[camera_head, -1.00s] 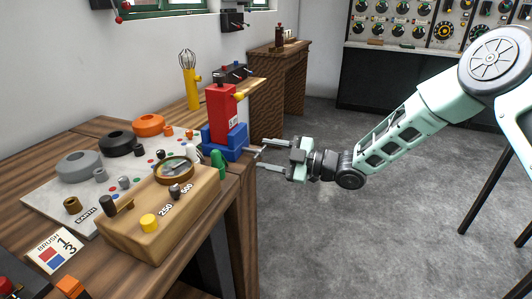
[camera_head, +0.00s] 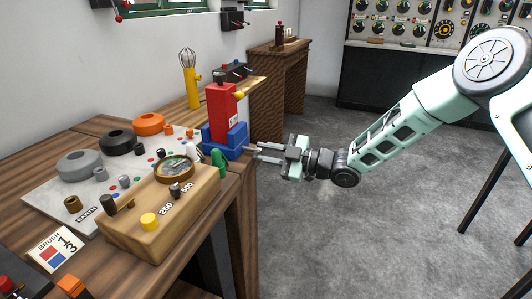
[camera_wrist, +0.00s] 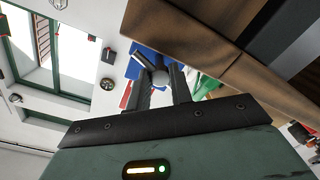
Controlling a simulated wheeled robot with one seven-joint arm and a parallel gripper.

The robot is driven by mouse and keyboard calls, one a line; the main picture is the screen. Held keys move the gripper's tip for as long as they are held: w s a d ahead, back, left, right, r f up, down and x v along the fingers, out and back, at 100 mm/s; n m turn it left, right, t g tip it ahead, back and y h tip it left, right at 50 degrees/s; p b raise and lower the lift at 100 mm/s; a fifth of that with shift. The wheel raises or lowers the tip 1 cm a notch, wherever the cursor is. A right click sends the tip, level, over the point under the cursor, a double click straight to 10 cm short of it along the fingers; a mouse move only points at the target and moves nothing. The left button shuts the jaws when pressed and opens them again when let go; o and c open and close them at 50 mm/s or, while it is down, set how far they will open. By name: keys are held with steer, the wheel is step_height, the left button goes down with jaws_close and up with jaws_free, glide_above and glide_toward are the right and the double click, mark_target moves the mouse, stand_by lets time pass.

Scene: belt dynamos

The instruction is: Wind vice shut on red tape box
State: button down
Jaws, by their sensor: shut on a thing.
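The red tape box (camera_head: 221,100) stands upright in the blue vice (camera_head: 232,150) at the bench's right edge. In the wrist view, parts of the blue vice (camera_wrist: 150,58) and a strip of red (camera_wrist: 126,95) show behind the fingers. My gripper (camera_head: 259,151) is at the vice's right side, level with its lower body. Its fingers are shut on the vice's handle, whose pale round end (camera_wrist: 160,78) shows between them in the wrist view. The fingers hide most of the handle. I cannot tell whether the vice's jaws touch the box.
A green object (camera_head: 218,160) sits close in front of the vice. A wooden meter box (camera_head: 160,212) and a pale board with dark, grey and orange round parts fill the bench to the left. A yellow whisk-like tool (camera_head: 191,85) stands behind.

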steer(key=shift+m+p, duration=0.6)
steer(key=shift+m, duration=3.3)
steer(key=c, duration=1.1)
jaws_free()
steer(key=b+v, duration=0.1)
steer(key=v, duration=1.6)
steer(key=shift+s+d+f, duration=0.15)
steer(key=shift+d+f, duration=0.05)
